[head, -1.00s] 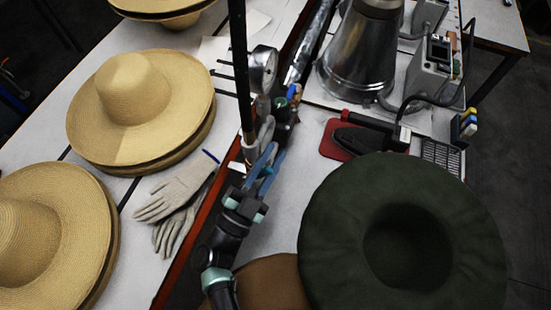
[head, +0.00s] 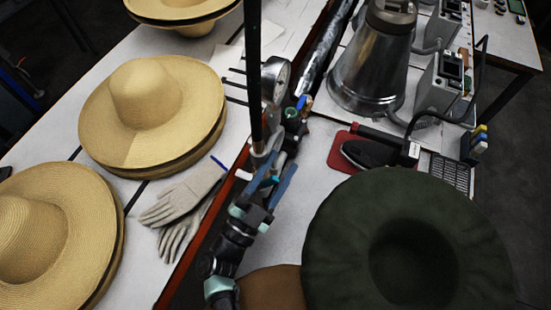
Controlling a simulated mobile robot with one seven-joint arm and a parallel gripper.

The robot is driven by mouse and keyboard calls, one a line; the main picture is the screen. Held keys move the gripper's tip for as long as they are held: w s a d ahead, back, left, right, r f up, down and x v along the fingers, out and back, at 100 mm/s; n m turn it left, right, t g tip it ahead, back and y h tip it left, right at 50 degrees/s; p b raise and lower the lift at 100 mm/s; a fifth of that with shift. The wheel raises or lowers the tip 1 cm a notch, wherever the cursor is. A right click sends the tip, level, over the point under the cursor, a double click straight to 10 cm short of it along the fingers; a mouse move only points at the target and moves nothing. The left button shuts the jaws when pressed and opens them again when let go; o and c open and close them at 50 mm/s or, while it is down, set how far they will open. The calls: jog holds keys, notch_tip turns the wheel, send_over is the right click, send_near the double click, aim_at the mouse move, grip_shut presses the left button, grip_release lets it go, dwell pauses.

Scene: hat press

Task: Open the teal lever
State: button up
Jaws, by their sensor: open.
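A cluster of small valve fittings with a teal-green piece (head: 301,102) and a blue piece stands right of the round gauge (head: 275,80). The teal piece appears to be the lever, but it is too small to tell its position. My gripper (head: 284,163) is below this cluster in the picture, with its bluish fingers spread and pointing up toward it. I see nothing held between the fingers. The fingertips appear apart from the teal piece, and a dark upright post stands beside them on the left.
Straw hats (head: 150,105) and pale gloves (head: 180,205) lie on the left table. A dark green hat (head: 335,235) fills the lower right. A metal vessel (head: 370,70) and a black iron (head: 370,154) on a red pad stand at the right. A bare table strip lies right of my gripper.

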jog(key=s+d+f+m+g+b, duration=0.25)
jog(key=d+f+m+g, duration=0.2)
jog(key=f+m, duration=0.65)
jog(key=s+a+r+m, duration=0.3)
jog(key=s+a, duration=0.5)
jog(key=a, duration=0.1)
jog(key=w+a+r+n+t+y, duration=0.25)
jog(key=w+r, duration=0.25)
jog(key=r, duration=0.3)
jog(key=w+a+r+n+t+y, duration=0.1)
jog(key=w+a+r+n+t, duration=0.1)
jog(key=w+r+t, duration=0.35)
jog(key=w+a+r+n+t+y+b, duration=0.1)
jog(key=r+n+t+y, duration=0.4)
jog(key=r, duration=2)
jog(key=shift+w+a+n+y, duration=0.55)
jog(key=shift+w+n+y, duration=0.55)
jog(key=shift+n+y, duration=0.9)
jog(key=shift+n+h, duration=0.35)
